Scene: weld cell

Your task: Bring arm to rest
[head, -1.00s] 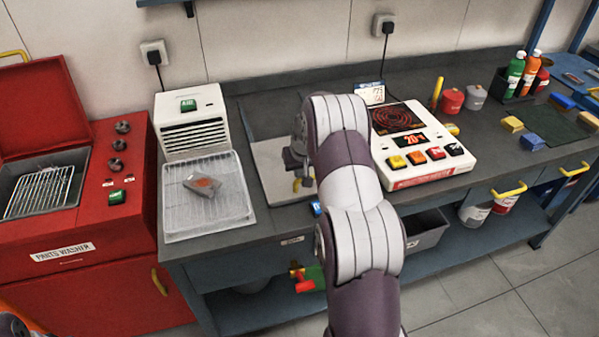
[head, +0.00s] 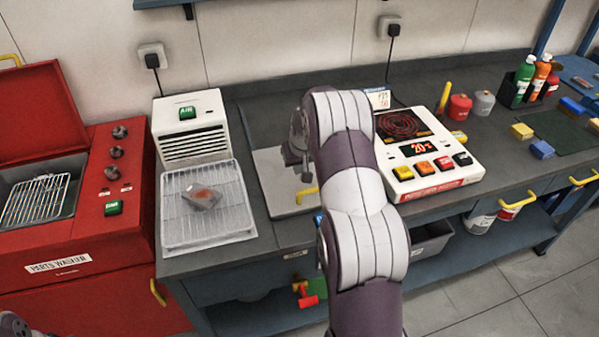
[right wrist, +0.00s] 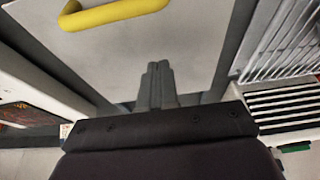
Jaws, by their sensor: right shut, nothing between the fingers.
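My right arm (head: 352,190) reaches up the middle of the head view and bends toward the bench. Its gripper (head: 305,168) is partly hidden behind the arm, above the pale grey plate (head: 275,178). In the right wrist view the two fingers (right wrist: 157,82) are together and hold nothing. They are over the plate, which carries a yellow handle (head: 306,194); the handle also shows in the right wrist view (right wrist: 112,13), apart from the fingers.
A hotplate unit (head: 440,185) stands to the right. The red parts washer (head: 135,225) is far left. Bare bench lies behind the plate.

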